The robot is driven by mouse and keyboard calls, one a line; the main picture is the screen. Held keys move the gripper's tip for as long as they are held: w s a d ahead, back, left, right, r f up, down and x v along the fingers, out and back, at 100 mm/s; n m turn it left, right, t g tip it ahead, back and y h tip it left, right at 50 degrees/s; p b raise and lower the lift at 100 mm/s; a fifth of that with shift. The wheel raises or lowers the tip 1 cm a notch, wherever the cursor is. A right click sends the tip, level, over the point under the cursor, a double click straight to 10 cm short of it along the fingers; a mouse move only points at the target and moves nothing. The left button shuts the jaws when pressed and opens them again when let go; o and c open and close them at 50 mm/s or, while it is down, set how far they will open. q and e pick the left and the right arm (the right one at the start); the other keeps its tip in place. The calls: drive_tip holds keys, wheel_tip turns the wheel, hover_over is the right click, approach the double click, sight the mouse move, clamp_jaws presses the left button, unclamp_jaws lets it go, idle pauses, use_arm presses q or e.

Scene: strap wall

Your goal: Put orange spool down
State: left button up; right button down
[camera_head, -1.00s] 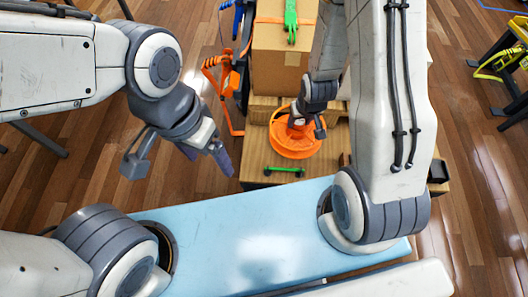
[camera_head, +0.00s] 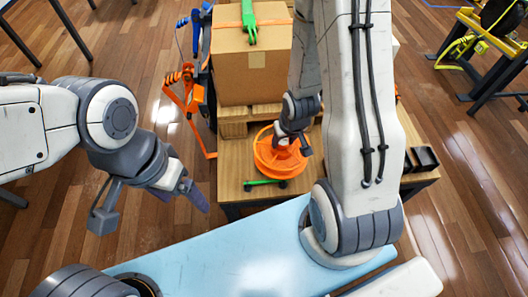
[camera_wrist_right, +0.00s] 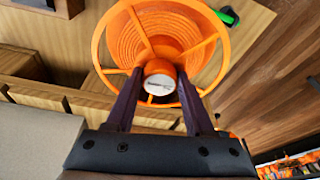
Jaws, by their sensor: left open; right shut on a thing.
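The orange spool (camera_head: 271,160) is at the wooden bench top (camera_head: 232,172), in front of the cardboard box. My right gripper (camera_head: 290,142) reaches down over it. In the right wrist view the spool (camera_wrist_right: 120,45) shows its spoked flange, and my right gripper (camera_wrist_right: 160,92) is shut on its central hub, which has a pale round face. I cannot tell whether the spool touches the bench top. My left gripper (camera_head: 192,192) is open and empty, over the floor left of the bench.
A cardboard box (camera_head: 235,75) with an orange strap and a green buckle (camera_head: 249,22) stands on a wooden pallet (camera_head: 233,119). A green-handled tool (camera_head: 262,183) lies at the bench's front edge. An orange rack (camera_head: 186,95) stands left. Black trays (camera_head: 424,158) sit at right.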

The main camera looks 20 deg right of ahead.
sight(266, 137)
drive_tip(key=b, duration=0.1)
drive_tip(key=f+b, duration=0.1)
drive_tip(key=b, duration=0.1)
drive_tip(key=shift+w+a, duration=0.15)
drive_tip(key=shift+w, duration=0.1)
drive_tip(key=w+a+f, duration=0.2)
drive_tip(key=w, duration=0.1)
drive_tip(key=w+a+f, duration=0.1)
drive_tip(key=w, duration=0.1)
drive_tip(key=shift+w, duration=0.15)
drive_tip(key=shift+w+a+f, duration=0.15)
drive_tip(key=shift+w+f, duration=0.25)
use_arm(q)
drive_tip(key=shift+f+b, duration=0.5)
drive_tip(key=shift+f, duration=2.15)
use_arm(e)
drive_tip(key=shift+f, duration=1.9)
drive_tip(key=shift+f, duration=0.1)
use_arm(q)
drive_tip(key=shift+f, duration=0.1)
use_arm(e)
drive_tip(key=shift+c, duration=1.4)
unclamp_jaws()
